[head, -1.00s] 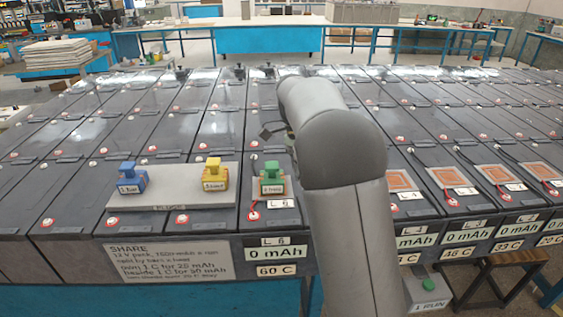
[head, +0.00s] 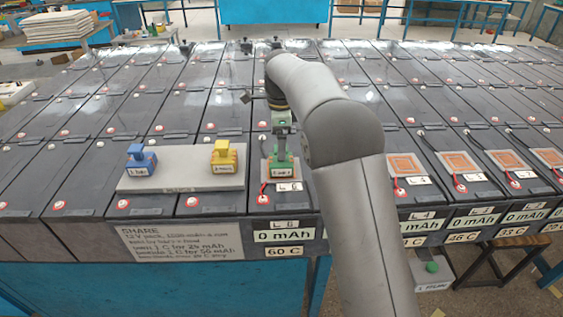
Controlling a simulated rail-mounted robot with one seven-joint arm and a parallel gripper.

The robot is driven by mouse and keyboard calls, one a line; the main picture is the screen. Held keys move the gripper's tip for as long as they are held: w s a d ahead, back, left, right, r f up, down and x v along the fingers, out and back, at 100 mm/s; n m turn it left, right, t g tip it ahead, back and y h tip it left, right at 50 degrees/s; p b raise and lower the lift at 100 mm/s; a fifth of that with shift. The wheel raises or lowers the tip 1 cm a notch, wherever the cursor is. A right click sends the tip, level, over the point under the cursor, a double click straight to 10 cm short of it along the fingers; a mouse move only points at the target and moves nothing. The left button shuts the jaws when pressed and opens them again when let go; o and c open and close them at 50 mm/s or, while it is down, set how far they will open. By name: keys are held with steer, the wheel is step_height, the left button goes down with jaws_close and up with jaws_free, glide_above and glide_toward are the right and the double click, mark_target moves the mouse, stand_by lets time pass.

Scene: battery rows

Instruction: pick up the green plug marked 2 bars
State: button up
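The green plug (head: 284,170) stands upright on the battery lid at L 6, right of the grey tray. The label on its front is too small to read surely. My gripper (head: 282,146) points down directly over the plug, with its fingers at the plug's upper handle. The fingers overlap the handle in this view, so I cannot tell whether they are closed on it. The plug appears to rest on its pad.
A blue plug (head: 141,163) and a yellow plug (head: 225,157) stand on the grey tray (head: 184,180) to the left. Pads with red leads, such as this copper pad (head: 407,164), lie to the right. A box with a green button (head: 432,267) is low right.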

mark_target(277, 168)
steer(key=shift+f+p, duration=0.85)
steer(key=shift+f, duration=2.75)
steer(key=shift+w, duration=0.1)
steer(key=c, duration=1.2)
